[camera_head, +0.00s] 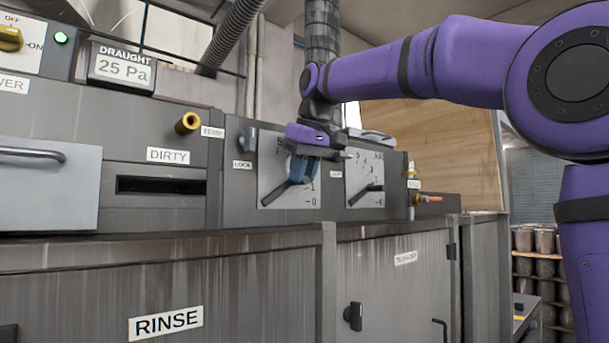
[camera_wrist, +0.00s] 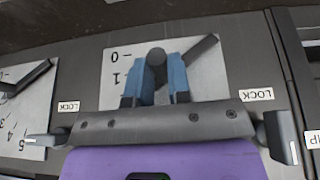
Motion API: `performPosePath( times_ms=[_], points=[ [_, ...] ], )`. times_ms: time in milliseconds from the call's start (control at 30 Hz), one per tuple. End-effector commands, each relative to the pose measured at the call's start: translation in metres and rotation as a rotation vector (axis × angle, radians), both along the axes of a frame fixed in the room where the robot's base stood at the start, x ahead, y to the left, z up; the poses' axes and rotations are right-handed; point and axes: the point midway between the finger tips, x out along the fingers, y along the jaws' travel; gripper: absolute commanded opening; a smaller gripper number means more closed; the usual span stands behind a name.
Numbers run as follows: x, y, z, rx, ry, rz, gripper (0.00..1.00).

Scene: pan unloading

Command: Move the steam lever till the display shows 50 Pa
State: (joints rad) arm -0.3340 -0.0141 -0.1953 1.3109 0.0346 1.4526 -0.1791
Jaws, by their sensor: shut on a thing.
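The display (camera_head: 124,69) at the upper left is headed DRAUGHT and reads 25 Pa. My gripper (camera_head: 303,172) is at the left scale plate (camera_head: 272,160), with its blue fingers shut on that plate's dark lever (camera_head: 276,196). In the wrist view, the fingers of my gripper (camera_wrist: 157,85) close on either side of the lever's round knob (camera_wrist: 156,57). The lever's bar (camera_wrist: 203,48) runs to the upper right there. Marks 0 and 1 show beside it; my gripper hides the plate's upper part and any name on it.
A second scale plate (camera_head: 356,186) with its own lever (camera_head: 364,193) is just right. LOCK labels stand near the plates. A brass TEMP knob (camera_head: 188,122) and a DIRTY slot (camera_head: 160,186) are to the left. The RINSE cabinet front (camera_head: 220,290) is below.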

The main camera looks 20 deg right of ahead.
Motion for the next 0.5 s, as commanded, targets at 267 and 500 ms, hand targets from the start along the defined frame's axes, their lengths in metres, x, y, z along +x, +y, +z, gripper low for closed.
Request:
performPosePath(
  times_ms=[267,500],
  points=[
    [-0.004,0.014,0.011,-0.189,-0.063,0.004,0.0],
    [-0.008,0.025,0.017,-0.341,-0.113,0.003,0.0]
  ],
)
